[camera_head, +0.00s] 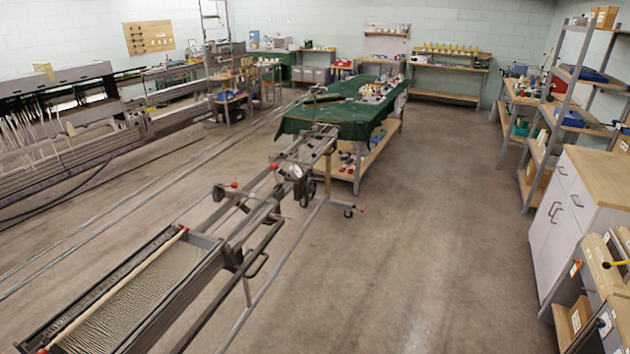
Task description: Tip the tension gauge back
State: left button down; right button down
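What looks like the tension gauge (294,171) is a small round pale dial in a dark mount. It sits on the long metal rail frame (262,200) near the middle of the picture. The dial is small here, and I cannot tell its exact tilt. Red knobs (234,184) stand near it on the frame. Neither of my grippers is in view, and nothing is seen touching the gauge.
A tray of fine threads (135,300) with a wooden rod lies at lower left. A green-covered table (330,120) stands beyond the gauge. A white cabinet (560,220) and shelves line the right. The floor (430,230) between is clear.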

aim_at(293, 171)
jog(key=i+u, duration=0.1)
jog(key=i, duration=0.55)
jog(key=i+l, duration=0.1)
jog(key=i, duration=0.6)
jog(key=i+u, duration=0.15)
jog(key=i, duration=0.5)
jog(key=i+l, duration=0.2)
jog(key=i, duration=0.45)
jog(key=j+u, duration=0.05)
